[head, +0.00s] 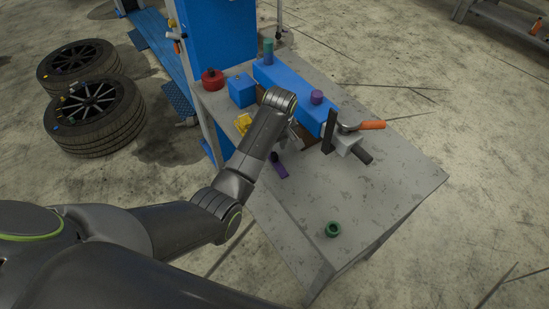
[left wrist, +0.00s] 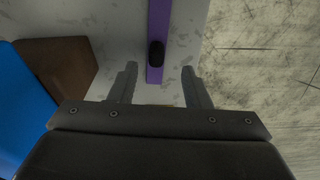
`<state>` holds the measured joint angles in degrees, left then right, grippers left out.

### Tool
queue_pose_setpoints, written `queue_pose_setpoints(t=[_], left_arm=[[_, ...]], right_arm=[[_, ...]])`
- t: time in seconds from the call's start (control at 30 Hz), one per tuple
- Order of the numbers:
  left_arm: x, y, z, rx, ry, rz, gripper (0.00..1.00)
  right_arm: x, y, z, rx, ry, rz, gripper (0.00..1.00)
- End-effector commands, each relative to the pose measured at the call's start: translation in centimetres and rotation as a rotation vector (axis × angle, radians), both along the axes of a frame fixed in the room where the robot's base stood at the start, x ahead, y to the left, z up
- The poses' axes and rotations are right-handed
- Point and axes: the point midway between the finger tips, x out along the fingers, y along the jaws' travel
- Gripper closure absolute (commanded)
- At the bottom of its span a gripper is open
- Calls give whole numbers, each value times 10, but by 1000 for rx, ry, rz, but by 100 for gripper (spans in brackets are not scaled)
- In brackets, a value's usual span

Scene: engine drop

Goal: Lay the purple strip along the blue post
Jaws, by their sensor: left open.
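The purple strip (head: 281,170) lies on the grey table near its left edge, with a black knob at one end. In the left wrist view, the strip (left wrist: 159,25) runs upright in the picture, its black knob near the tips of my left gripper (left wrist: 160,78). The fingers are open, one on each side of the strip's line, and hold nothing. In the head view, my left gripper (head: 297,138) is partly hidden by its arm. My right gripper is out of view.
On the table (head: 385,190) are a red round part (head: 212,79), a small blue box (head: 241,90), a yellow part (head: 243,123), an orange-handled tool (head: 360,126) and a green ring (head: 333,229). The table's front right is mostly clear. Tyres (head: 95,115) lie on the floor at left.

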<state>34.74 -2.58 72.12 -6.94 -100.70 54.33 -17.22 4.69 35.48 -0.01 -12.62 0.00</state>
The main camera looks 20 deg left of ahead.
Motion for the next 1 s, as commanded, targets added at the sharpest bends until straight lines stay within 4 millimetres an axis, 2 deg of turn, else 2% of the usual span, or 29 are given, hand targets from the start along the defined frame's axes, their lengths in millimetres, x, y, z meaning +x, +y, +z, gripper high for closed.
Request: queue_pose_setpoints(t=[0.4, 0.73, 1.0], left_arm=[[7, 1, -43, 0, 3, -1, 56], [8, 1, -48, 0, 0, 0, 56], [8, 1, -48, 0, 0, 0, 92]], right_arm=[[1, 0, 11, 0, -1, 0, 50], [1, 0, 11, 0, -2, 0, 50], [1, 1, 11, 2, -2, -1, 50]])
